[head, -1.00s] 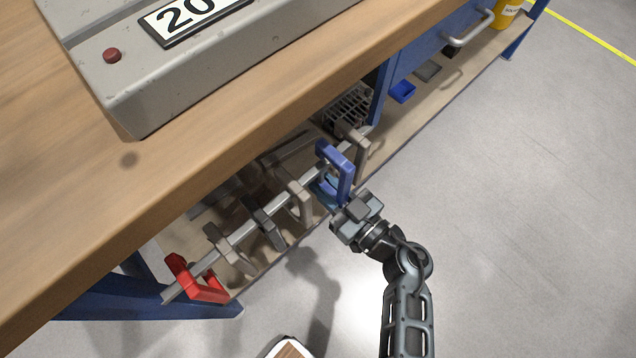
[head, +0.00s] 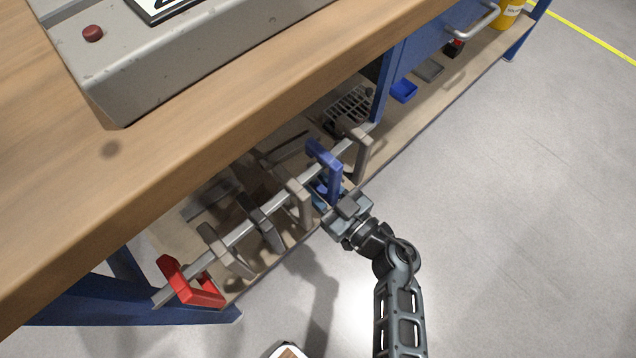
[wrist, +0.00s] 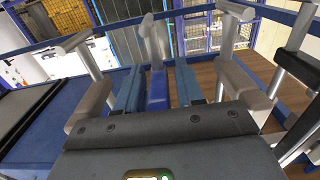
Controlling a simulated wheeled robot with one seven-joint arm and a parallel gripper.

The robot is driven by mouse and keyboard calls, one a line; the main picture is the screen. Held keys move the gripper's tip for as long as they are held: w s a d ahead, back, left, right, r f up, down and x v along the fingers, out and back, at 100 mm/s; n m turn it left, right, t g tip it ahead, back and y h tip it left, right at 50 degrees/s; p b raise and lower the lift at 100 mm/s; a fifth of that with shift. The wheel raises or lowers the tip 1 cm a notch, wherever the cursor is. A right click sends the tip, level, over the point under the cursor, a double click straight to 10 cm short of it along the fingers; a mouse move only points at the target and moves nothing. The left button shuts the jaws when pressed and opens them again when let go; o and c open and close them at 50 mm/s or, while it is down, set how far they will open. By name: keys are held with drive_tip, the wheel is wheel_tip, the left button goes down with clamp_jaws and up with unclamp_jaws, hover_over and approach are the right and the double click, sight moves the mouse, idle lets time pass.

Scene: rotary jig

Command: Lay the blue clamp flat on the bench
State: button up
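The blue clamp (head: 326,166) hangs on a metal rail under the bench top, among other clamps. In the wrist view the blue clamp (wrist: 156,88) stands between my two fingers, with a thin gap on each side. My gripper (head: 328,194) is open around the clamp's lower part, reaching in from the aisle side. In the wrist view my gripper (wrist: 158,82) shows both blue-grey fingers. The wooden bench top (head: 200,140) lies above and to the left of the rail. The clamp's lower end is partly hidden by my gripper in the head view.
A grey clamp (head: 357,150) hangs just right of the blue one, and a beige clamp (head: 301,203) just left. A red clamp (head: 190,284) hangs at the rail's left end. A grey machine housing (head: 180,60) stands on the bench. The floor at right is clear.

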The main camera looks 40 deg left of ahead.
drive_tip(key=shift+o, duration=0.8)
drive_tip(key=shift+f+b, duration=0.2)
drive_tip(key=shift+b, duration=0.4)
drive_tip(key=d+p, duration=0.3)
drive_tip(key=d, duration=0.4)
drive_tip(key=shift+s+d, duration=0.25)
drive_tip(key=shift+d, duration=0.15)
drive_tip(key=shift+r, duration=0.1)
